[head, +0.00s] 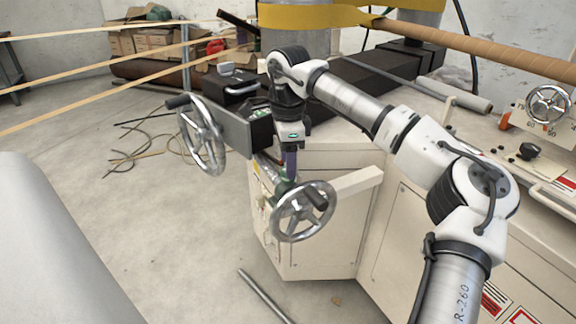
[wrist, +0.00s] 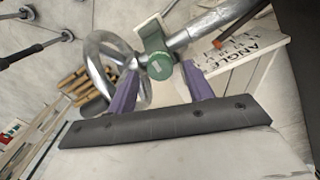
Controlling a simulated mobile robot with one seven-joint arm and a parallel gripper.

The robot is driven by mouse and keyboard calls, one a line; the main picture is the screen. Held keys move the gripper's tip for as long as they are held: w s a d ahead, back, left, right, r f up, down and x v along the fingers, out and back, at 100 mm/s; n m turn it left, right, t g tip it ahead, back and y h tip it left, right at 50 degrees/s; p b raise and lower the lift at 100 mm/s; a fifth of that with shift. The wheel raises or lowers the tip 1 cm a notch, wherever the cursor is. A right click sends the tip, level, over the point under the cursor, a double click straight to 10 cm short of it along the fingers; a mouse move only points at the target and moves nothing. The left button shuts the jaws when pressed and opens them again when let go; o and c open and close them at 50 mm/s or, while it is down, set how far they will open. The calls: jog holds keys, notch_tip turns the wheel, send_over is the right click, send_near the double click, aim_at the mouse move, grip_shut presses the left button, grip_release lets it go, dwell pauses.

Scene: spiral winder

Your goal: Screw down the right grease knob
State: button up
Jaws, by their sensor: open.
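A green round grease knob (wrist: 160,66) sits on a dark green block beside a metal shaft, seen in the wrist view. My gripper (wrist: 161,68) is open, with one purple finger on each side of the knob. Whether the fingertips touch the knob or stop just short of it I cannot tell. In the head view my gripper (head: 290,170) points down at the shaft (head: 272,174) behind the lower handwheel. The knob is mostly hidden there by the fingers.
A chrome handwheel (head: 303,212) stands just in front of my gripper, and it shows close to the left finger in the wrist view (wrist: 103,62). A second handwheel (head: 203,136) is to the left. A cream machine cabinet (head: 318,243) lies below. Open floor is at left.

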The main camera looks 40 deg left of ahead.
jog(key=shift+f, duration=0.85)
jog(key=shift+c, duration=0.4)
jog(key=c, duration=0.9)
